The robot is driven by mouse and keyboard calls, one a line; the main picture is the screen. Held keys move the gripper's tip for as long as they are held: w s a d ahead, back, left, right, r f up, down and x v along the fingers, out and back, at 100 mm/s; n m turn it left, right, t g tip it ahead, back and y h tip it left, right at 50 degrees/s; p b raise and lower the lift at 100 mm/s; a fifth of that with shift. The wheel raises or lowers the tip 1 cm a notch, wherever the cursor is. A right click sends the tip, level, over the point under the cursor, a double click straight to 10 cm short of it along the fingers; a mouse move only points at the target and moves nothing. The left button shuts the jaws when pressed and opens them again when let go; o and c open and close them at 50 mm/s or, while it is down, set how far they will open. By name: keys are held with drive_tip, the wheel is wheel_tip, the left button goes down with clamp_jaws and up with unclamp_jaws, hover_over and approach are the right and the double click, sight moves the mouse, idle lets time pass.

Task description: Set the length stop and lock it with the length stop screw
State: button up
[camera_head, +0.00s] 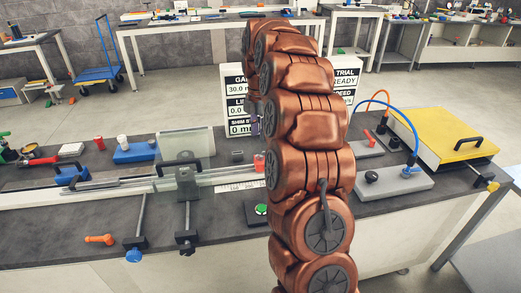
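A pale rail with a printed scale (236,186) runs across the bench. A grey-and-black carriage block (187,184) sits on it, seemingly the length stop. A rod runs from it toward the front edge to a black block with a small black knob (187,249). To its left a similar rod ends in a black block with a blue knob (133,255). I cannot tell which knob is the length stop screw. My copper arm rises in front of the bench and hides part of the rail.
A display panel (236,84) behind my arm is partly covered. An orange handled piece (100,239) and a green button (261,209) are on the bench front. A yellow box (443,134) and a grey block with a blue hose (396,183) stand at right.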

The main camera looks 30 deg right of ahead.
sight(261, 153)
drive_tip(key=shift+w+d+f, duration=0.15)
drive_tip(key=shift+d+f, duration=0.1)
drive_tip(key=shift+d, duration=0.1)
drive_tip(key=shift+f+p, duration=1.05)
drive_tip(key=shift+f, duration=2.7)
clamp_jaws()
